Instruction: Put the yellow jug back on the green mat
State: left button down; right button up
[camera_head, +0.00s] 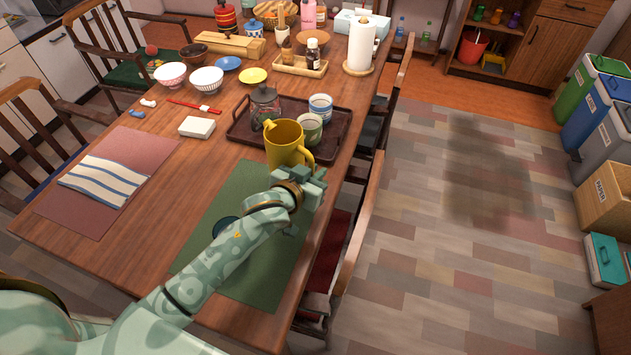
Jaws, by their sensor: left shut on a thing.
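The yellow jug (286,139) is upright in the head view, with its handle on the right side. My left gripper (303,178) is at the jug's near right side and is shut on it, around the handle area; the fingertips are partly hidden. The green mat (262,273) lies on the near right part of the table, partly covered by my left arm. The jug is over the mat's far end, close to the brown tray; I cannot tell whether its base touches anything. A dark round thing (227,227) on the mat is partly hidden by my arm. My right gripper is not in view.
Just beyond the jug, a brown tray (335,146) holds a teapot (264,101) and two cups (309,128). A white box (197,127) and a pink mat (88,215) with a striped cloth lie to the left. A chair (357,225) stands along the right table edge.

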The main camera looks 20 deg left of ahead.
pick_arm(q)
notch_tip(320, 180, down, 3)
jog(key=shift+r+b, duration=0.15)
jog(key=shift+b, duration=0.3)
jog(key=shift+r, duration=0.2)
jog(key=shift+f, duration=0.2)
jog(key=c, duration=1.5)
grip_release()
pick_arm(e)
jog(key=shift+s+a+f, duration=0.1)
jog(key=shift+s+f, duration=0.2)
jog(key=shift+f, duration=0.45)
pick_arm(q)
jog(key=shift+o, duration=0.2)
jog(key=shift+r, duration=0.15)
jog(key=p+v, duration=0.4)
jog(key=v, duration=0.8)
jog(key=shift+p, duration=0.4)
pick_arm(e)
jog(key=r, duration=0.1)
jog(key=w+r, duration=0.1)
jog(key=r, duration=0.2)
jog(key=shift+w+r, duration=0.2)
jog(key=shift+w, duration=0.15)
